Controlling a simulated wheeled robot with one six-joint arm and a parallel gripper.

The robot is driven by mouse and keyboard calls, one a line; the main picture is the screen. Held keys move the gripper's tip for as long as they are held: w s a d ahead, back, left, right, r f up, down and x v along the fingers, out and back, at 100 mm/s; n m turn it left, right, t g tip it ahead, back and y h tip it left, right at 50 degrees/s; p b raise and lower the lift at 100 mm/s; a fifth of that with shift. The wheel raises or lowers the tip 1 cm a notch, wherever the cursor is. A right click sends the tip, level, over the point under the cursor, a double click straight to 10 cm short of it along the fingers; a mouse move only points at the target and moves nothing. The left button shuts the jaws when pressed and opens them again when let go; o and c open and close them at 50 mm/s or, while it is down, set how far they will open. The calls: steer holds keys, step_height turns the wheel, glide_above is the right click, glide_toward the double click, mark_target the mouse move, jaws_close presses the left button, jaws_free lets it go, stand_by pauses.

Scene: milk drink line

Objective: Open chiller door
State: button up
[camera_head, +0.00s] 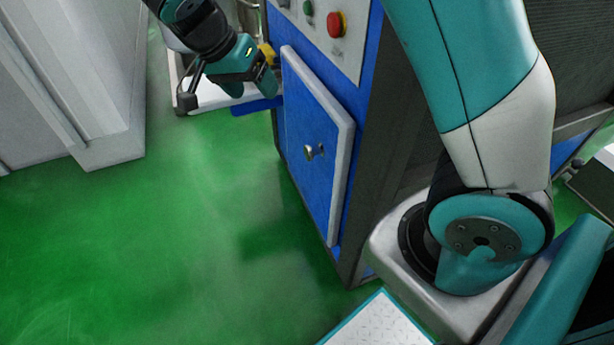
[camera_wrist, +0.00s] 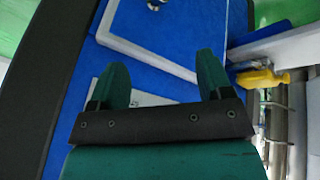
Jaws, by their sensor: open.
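The chiller door (camera_head: 315,140) is a blue panel with a thick pale edge and a small metal knob (camera_head: 314,152), on the front of a blue cabinet. The panel stands slightly proud of the cabinet face; I cannot tell if it is ajar. My gripper (camera_head: 258,82) is at the door's upper left corner, above the knob and apart from it. In the wrist view my gripper (camera_wrist: 165,80) is open, with two dark green fingers spread and nothing held. The door (camera_wrist: 165,45) lies beyond the fingers, with the knob (camera_wrist: 154,5) at the top edge.
A control panel (camera_head: 318,30) with a red button (camera_head: 336,24) is above the door. A yellow-handled valve (camera_wrist: 262,80) is close to my gripper's right in the wrist view. A grey cabinet (camera_head: 85,80) stands at left. The green floor (camera_head: 170,230) before the door is clear.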

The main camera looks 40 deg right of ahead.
mark_target(306, 150)
step_height(306, 150, down, 12)
steer(key=w+d+r+m+g+h+b, duration=0.1)
steer(key=w+m+g+h+b, duration=0.15)
steer(key=m+b, duration=0.45)
steer(key=s+d+f+b, duration=0.1)
steer(key=d+f, duration=0.3)
steer(key=s+d+f+m+b, duration=0.1)
steer(key=d+f, duration=0.3)
steer(key=s+d+f+m+b, duration=0.1)
steer(key=d+f, duration=0.2)
steer(key=f, duration=0.1)
steer(key=shift+s+d+f+t+h, duration=0.15)
steer(key=shift+d+t+h, duration=0.2)
steer(key=shift+d, duration=0.05)
